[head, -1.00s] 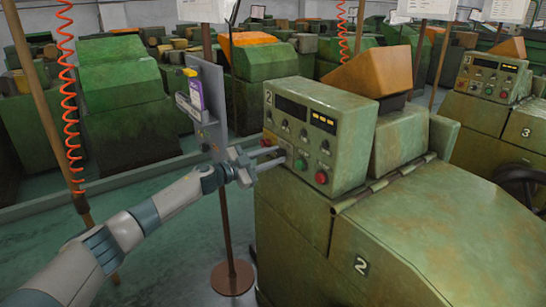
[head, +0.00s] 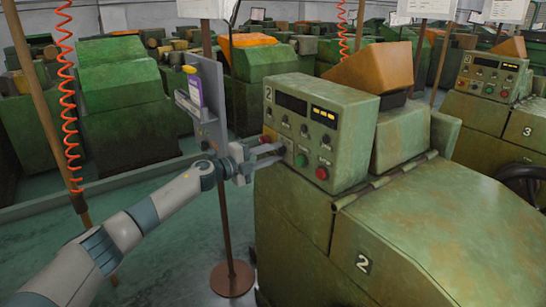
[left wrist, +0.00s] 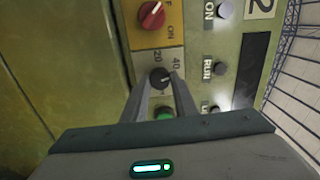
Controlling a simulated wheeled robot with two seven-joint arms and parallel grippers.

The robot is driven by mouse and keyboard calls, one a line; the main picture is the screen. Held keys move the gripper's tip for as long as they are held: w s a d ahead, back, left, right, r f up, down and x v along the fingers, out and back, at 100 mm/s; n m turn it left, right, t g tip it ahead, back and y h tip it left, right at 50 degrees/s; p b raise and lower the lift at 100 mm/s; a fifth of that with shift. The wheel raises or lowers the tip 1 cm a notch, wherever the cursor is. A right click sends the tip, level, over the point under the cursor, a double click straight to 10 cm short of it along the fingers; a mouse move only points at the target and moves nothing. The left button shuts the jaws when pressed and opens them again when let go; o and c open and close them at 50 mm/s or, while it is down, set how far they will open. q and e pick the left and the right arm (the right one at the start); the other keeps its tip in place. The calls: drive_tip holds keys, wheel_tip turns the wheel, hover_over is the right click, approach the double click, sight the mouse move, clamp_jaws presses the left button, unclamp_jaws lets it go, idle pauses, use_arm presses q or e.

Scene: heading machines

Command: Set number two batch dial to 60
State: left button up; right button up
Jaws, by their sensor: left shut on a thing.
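The number two machine (head: 363,263) carries a green control panel (head: 320,125) with a "2" plate at its upper left. The batch dial (left wrist: 160,78) is a small black knob with a pale pointer line in the left wrist view, on a plate whose readable marks are 20 and 40. My left gripper (head: 282,154) reaches the panel's lower left from the left. In the left wrist view its two fingertips (left wrist: 161,80) stand on either side of the dial, shut on it. The fingers hide part of the dial's scale; 60 is not readable. My right gripper is not in view.
A green button (head: 300,160) sits close right of the fingers, with a red button (head: 321,173) beyond. A red switch (left wrist: 152,15) on a yellow plate is near the dial. A grey board on a brown post (head: 228,225) stands close behind my left arm.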

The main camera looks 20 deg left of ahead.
use_arm(q)
drive_tip(key=m+b, duration=0.1)
drive_tip(key=m, duration=0.1)
drive_tip(key=m+b, duration=0.1)
drive_tip(key=m, duration=0.2)
drive_tip(key=shift+f+m+b, duration=0.25)
drive_tip(key=shift+m+b, duration=0.05)
drive_tip(key=shift+b, duration=0.1)
drive_tip(key=shift+m+b, duration=1)
drive_tip(key=shift+m, duration=0.9)
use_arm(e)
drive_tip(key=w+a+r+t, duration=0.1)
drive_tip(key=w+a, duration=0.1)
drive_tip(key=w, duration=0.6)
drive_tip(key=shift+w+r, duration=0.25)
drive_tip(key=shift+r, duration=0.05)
use_arm(q)
drive_tip(key=o, duration=1)
drive_tip(key=shift+r, duration=0.1)
drive_tip(key=shift+o, duration=0.2)
drive_tip(key=shift+s, duration=0.1)
